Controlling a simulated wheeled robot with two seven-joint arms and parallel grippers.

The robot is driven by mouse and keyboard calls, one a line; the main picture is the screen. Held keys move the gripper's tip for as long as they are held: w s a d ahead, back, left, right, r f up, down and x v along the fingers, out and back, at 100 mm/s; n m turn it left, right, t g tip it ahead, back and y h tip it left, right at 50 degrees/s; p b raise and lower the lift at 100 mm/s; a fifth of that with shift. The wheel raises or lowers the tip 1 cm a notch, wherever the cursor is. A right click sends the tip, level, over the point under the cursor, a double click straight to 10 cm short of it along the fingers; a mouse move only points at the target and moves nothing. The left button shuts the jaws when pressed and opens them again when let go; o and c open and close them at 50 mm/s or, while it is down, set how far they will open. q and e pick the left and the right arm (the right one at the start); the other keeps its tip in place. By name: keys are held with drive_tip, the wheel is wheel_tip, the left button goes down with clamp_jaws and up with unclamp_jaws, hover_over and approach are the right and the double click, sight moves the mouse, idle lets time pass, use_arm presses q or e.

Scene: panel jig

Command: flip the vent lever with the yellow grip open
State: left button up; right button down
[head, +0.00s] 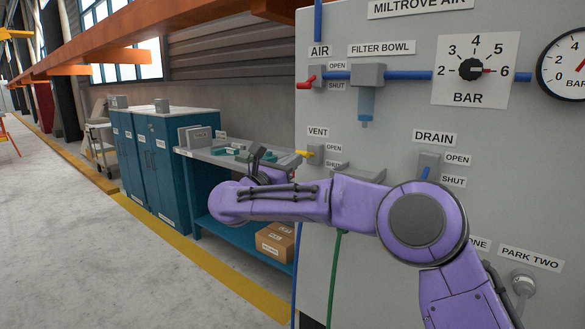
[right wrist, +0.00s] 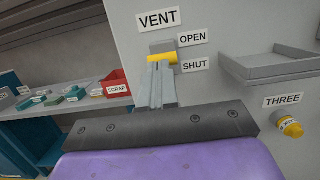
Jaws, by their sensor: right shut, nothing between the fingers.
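The vent lever's yellow grip (head: 302,153) sticks out from its grey valve body (head: 316,153) under the VENT label, at the panel's left edge. In the right wrist view the yellow grip (right wrist: 158,58) lies across, between the OPEN and SHUT labels and closer to SHUT. My right gripper (right wrist: 157,68) is shut and empty. Its fingertips overlap the lower edge of the grip in that view; I cannot tell whether they touch. My left gripper is not in view.
The panel also carries a red-handled AIR valve (head: 306,83), a filter bowl (head: 367,95) and a blue DRAIN lever (head: 426,173). In the wrist view a grey tray (right wrist: 268,68) juts out at right. A bench (head: 222,156) with a red scrap bin (right wrist: 115,83) stands at left.

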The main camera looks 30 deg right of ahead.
drive_tip(key=shift+d+r, duration=0.1)
drive_tip(key=shift+r, duration=0.45)
idle(0.4)
drive_tip(key=r+b+v, duration=0.1)
drive_tip(key=b+v, duration=0.3)
drive_tip(key=v, duration=0.6)
